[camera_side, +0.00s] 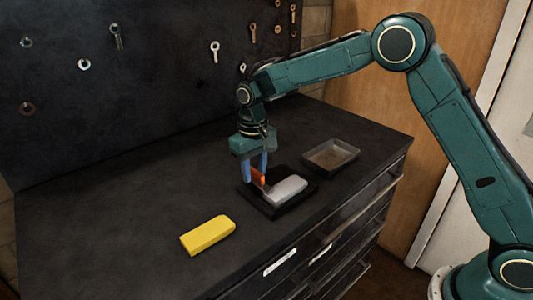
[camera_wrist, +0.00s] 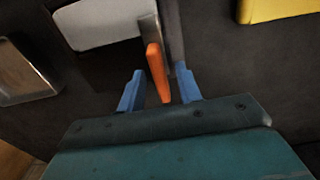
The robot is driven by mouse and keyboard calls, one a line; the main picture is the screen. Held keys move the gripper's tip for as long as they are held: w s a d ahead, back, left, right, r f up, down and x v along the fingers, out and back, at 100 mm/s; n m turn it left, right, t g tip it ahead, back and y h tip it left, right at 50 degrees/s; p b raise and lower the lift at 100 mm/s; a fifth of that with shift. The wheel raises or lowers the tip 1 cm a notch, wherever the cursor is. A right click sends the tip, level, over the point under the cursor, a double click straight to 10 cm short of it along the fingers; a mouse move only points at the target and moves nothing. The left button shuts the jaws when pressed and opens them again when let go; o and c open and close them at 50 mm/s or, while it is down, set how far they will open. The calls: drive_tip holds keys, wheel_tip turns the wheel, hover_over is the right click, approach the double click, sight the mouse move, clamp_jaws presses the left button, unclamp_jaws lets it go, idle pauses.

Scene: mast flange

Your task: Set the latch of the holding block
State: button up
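The holding block (camera_side: 252,199) is a dark, low base on the bench, holding a pale grey piece (camera_side: 288,189). The pale piece is at the upper left of the wrist view (camera_wrist: 102,24). The orange latch (camera_side: 257,175) stands at the block's left end. In the wrist view the latch (camera_wrist: 157,72) points toward my gripper, beside a grey metal strip. My gripper (camera_side: 256,178) points down with its blue fingers on either side of the latch. In the wrist view my gripper (camera_wrist: 160,80) is open, with a gap showing on both sides of the latch.
A yellow block (camera_side: 208,235) lies on the bench at the front left; its edge shows in the wrist view (camera_wrist: 280,8). A shallow metal tray (camera_side: 331,168) stands to the right. A dark pegboard with hanging tools rises behind. The bench's left side is clear.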

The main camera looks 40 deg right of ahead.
clamp_jaws()
drive_tip(key=shift+n, duration=0.4)
drive_tip(key=n, duration=1.7)
drive_tip(key=shift+r, duration=0.1)
idle(0.5)
